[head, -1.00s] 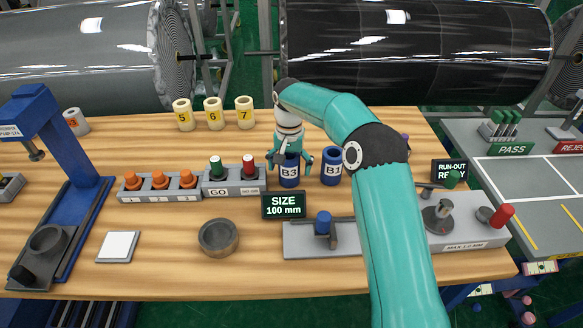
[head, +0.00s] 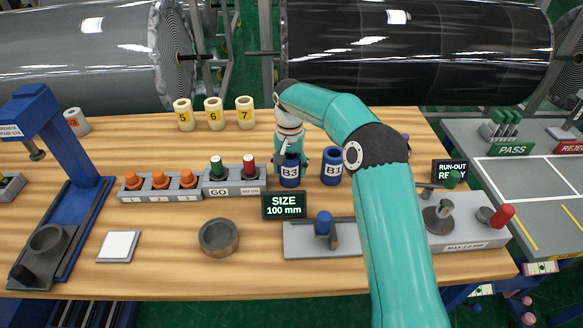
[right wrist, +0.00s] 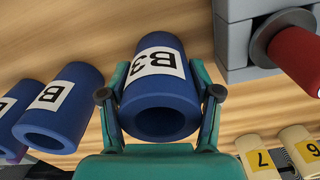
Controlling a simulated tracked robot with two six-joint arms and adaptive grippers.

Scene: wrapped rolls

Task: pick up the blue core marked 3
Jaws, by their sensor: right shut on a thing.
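The blue core marked B3 (head: 289,173) stands upright on the wooden table, just right of the GO block. My right gripper (head: 291,158) reaches down over it from above. In the right wrist view the core (right wrist: 158,90) sits between the two fingers of the right gripper (right wrist: 160,98), which are shut on its sides. Its label faces the camera and its hollow end shows. My left gripper is not in view.
Another blue core, B1 (head: 331,166), stands close to the right. The grey gauge block (head: 235,184) with green and red plugs is close on the left. The SIZE 100 mm display (head: 283,206) stands in front. Yellow cores (head: 214,114) stand behind.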

